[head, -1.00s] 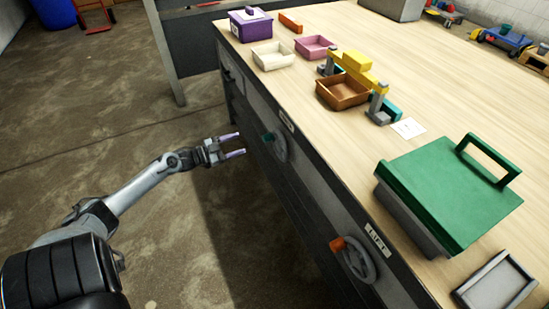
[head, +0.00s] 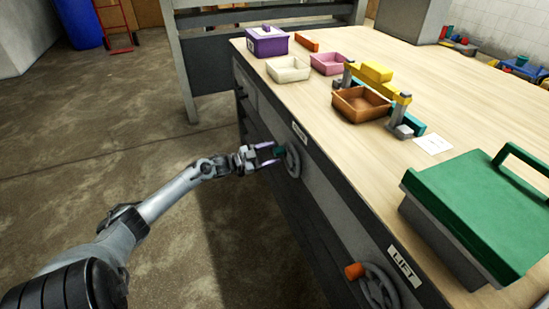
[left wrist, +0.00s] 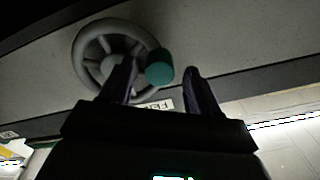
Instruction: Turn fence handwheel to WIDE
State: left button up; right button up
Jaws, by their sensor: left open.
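In the left wrist view the wheel (left wrist: 84,48) is at the upper left. A partly covered label (left wrist: 158,104) starting "FE" shows behind the fingers. I see no WIDE mark. My right gripper is not in view.
A second handwheel (head: 380,290) with an orange knob sits nearer, beside a LIFT label (head: 404,267). On the bench (head: 340,190) are a green-lidded box (head: 470,205), a brown tray (head: 362,110) under a yellow-topped frame, and smaller trays. The floor left of the bench is open.

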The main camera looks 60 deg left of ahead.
pick_arm(q)
jog(key=shift+w+d+b, duration=0.15)
jog(key=shift+w+b, duration=0.15)
jog(key=shift+w, duration=0.65)
grip_shut()
